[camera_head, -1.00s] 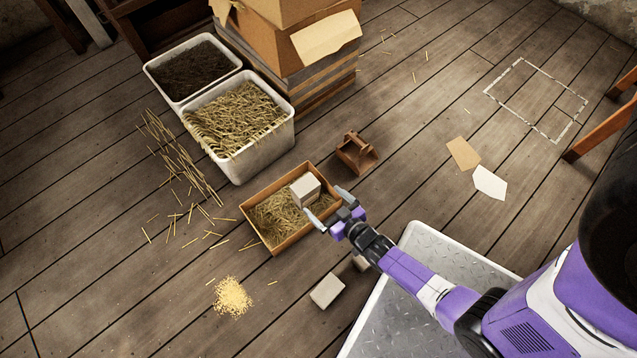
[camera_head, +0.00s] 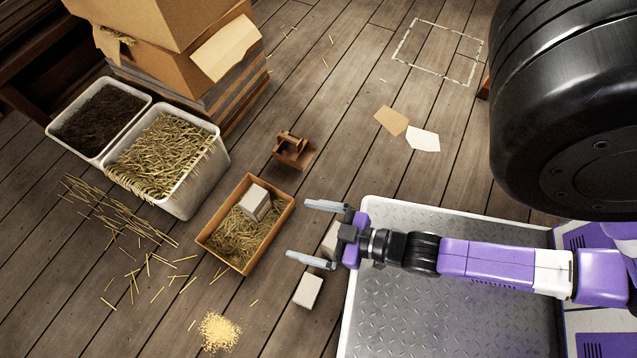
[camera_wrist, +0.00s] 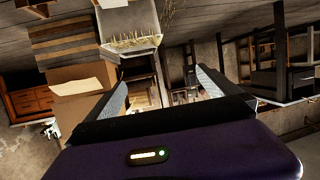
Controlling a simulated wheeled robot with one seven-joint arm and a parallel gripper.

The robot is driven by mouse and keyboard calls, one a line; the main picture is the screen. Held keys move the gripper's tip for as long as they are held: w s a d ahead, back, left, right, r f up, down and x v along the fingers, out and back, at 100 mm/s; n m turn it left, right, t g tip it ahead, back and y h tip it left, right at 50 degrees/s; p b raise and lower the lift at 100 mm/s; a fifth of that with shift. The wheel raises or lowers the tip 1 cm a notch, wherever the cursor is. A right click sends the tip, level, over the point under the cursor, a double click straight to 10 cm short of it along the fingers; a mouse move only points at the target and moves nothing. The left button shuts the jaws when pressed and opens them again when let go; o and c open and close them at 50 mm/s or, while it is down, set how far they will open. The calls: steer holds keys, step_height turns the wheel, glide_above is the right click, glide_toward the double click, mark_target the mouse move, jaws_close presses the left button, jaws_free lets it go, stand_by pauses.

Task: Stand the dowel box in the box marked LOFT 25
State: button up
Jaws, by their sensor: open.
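A small brown wooden box with a round bar across it (camera_head: 293,150), possibly the dowel box, stands on the floor in the head view. A shallow brown box lined with straw (camera_head: 213,252) lies below it, with a pale block (camera_head: 255,203) in its upper part. I cannot read LOFT 25 on any box. My gripper (camera_head: 297,229) is open and empty, right of the straw-lined box and apart from it. Its fingers point left. In the wrist view the open fingers (camera_wrist: 161,77) have nothing between them.
Pale blocks lie on the floor below (camera_head: 308,290) and partly behind my gripper. White tubs of straw (camera_head: 187,207) and dark soil (camera_head: 98,118) stand left, beside stacked cardboard boxes (camera_head: 180,65). Loose straw and a grain pile (camera_head: 220,332) lie lower left.

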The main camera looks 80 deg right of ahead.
steer(key=s+a+r+y, duration=0.1)
steer(key=a+r, duration=0.1)
steer(key=r, duration=0.7)
steer(key=s+a+r+n, duration=0.1)
steer(key=s+a+r, duration=0.1)
steer(key=r, duration=0.6)
steer(key=shift+a+r+t+y, duration=0.15)
steer(key=shift+r+t+y, duration=0.15)
steer(key=shift+r+y, duration=0.1)
